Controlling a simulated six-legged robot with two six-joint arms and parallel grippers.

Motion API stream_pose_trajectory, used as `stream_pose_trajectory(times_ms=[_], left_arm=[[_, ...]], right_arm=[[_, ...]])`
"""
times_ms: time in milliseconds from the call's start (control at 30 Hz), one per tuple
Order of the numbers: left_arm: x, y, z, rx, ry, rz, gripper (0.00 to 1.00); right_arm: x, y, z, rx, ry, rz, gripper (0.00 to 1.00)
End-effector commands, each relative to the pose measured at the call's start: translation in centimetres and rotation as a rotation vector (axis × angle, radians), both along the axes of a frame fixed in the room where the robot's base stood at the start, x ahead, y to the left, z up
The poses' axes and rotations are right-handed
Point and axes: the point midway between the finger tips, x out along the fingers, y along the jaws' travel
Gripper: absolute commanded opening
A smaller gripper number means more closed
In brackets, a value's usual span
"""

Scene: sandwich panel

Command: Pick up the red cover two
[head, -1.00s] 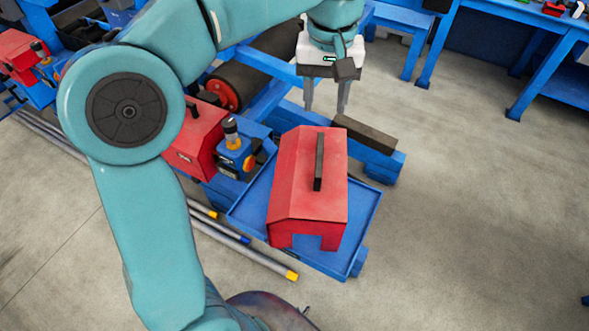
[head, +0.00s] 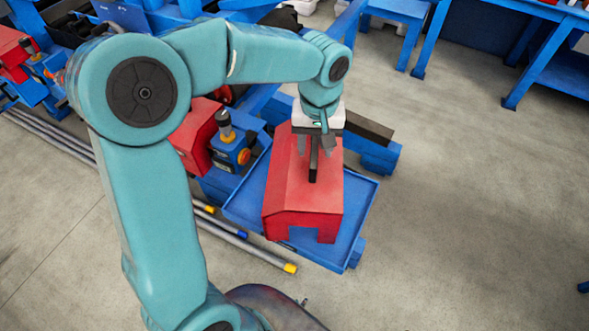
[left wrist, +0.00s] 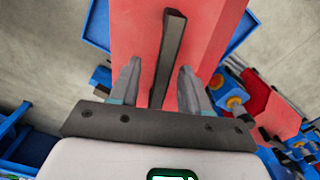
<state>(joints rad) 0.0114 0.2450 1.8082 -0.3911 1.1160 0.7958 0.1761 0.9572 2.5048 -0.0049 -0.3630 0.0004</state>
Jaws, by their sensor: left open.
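The red cover (head: 302,193) with a black bar handle (head: 313,165) on top sits on a blue tray (head: 245,212). My left gripper (head: 315,150) is open above the cover, pointing down at the handle. In the left wrist view, the handle (left wrist: 172,50) runs between the two spread fingers of my left gripper (left wrist: 160,75), with a gap on each side, over the red cover (left wrist: 215,30). My right gripper is not in view.
A blue unit with a black-topped knob (head: 229,148) stands just left of the tray. Metal rods with coloured ends (head: 262,257) lie on the floor. A dark bar (head: 368,129) lies behind the tray. The floor on the right is open.

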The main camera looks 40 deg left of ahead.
Motion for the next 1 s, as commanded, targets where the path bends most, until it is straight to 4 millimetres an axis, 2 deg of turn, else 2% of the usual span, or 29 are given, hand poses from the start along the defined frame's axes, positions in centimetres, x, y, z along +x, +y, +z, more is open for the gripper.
stream_pose_trajectory(times_ms=[100, 267, 300, 367, 400, 433, 1000], left_arm=[[0.04, 0.09, -0.68, 0.001, 0.001, 0.0, 0.47], [0.05, 0.09, -0.67, 0.0, 0.0, 0.0, 0.47], [0.04, 0.08, -0.66, 0.0, 0.0, 0.0, 0.4], [0.04, 0.08, -0.65, 0.0, 0.0, 0.0, 0.21], [0.04, 0.08, -0.65, 0.0, 0.0, 0.0, 0.08], [0.07, 0.11, -0.64, 0.0, 0.0, 0.0, 0.0], [0.02, 0.11, -0.67, 0.001, 0.001, 0.0, 0.0]], right_arm=[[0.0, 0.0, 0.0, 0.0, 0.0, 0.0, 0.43], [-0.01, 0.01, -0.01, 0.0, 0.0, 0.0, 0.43], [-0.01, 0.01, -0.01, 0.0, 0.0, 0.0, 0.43], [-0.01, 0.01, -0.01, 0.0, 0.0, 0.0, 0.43], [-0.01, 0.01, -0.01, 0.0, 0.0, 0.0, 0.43], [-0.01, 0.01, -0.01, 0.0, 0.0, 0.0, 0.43], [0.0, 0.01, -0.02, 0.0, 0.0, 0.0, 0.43]])
